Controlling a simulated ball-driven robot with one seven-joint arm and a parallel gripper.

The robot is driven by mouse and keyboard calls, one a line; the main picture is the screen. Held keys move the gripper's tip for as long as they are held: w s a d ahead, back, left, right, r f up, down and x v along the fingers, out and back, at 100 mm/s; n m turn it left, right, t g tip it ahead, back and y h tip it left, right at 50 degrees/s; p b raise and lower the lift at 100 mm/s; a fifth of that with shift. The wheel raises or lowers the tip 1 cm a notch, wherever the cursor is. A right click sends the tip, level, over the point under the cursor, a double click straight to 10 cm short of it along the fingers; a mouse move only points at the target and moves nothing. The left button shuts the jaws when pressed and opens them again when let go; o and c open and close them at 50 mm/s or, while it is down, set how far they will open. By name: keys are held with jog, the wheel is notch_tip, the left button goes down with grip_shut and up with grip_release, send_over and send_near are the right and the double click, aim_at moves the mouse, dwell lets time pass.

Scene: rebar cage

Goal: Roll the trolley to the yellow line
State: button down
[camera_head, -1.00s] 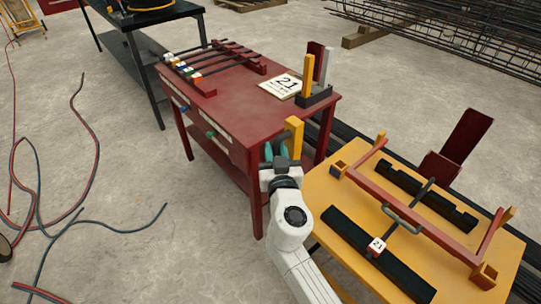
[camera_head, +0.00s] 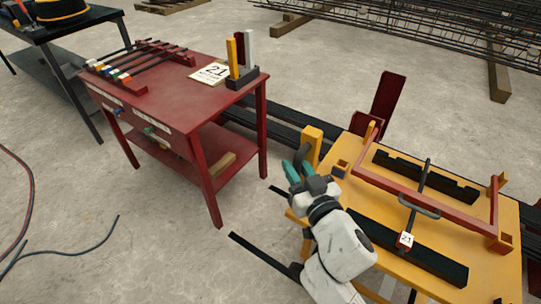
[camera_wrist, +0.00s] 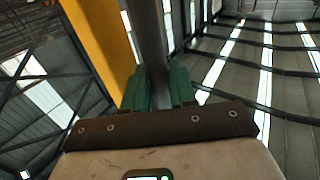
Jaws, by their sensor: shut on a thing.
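The trolley (camera_head: 360,235) has a yellow top and stands at the right in the head view. A yellow post (camera_head: 313,145) rises at its far left corner. My gripper (camera_head: 297,170) is at that corner, its green fingers closed beside the post. In the wrist view the fingers (camera_wrist: 159,88) are shut on a dark grey bar (camera_wrist: 150,40), which looks like the trolley's handle. The yellow post (camera_wrist: 98,40) is left of the bar there. I see no yellow line on the floor in these views.
A red workbench (camera_head: 170,100) stands left of the trolley, with a strip of floor between them. A dark table (camera_head: 60,30) is behind it at the far left. Cables (camera_head: 70,240) lie at lower left. Rebar cages (camera_head: 430,25) and timber blocks lie at the back.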

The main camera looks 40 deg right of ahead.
jog(key=s+d, duration=0.2)
jog(key=s, duration=0.4)
jog(key=c, duration=1.1)
grip_release()
jog(key=shift+o, duration=0.2)
jog(key=b+v, duration=0.2)
jog(key=v, duration=0.8)
jog(key=shift+s, duration=0.35)
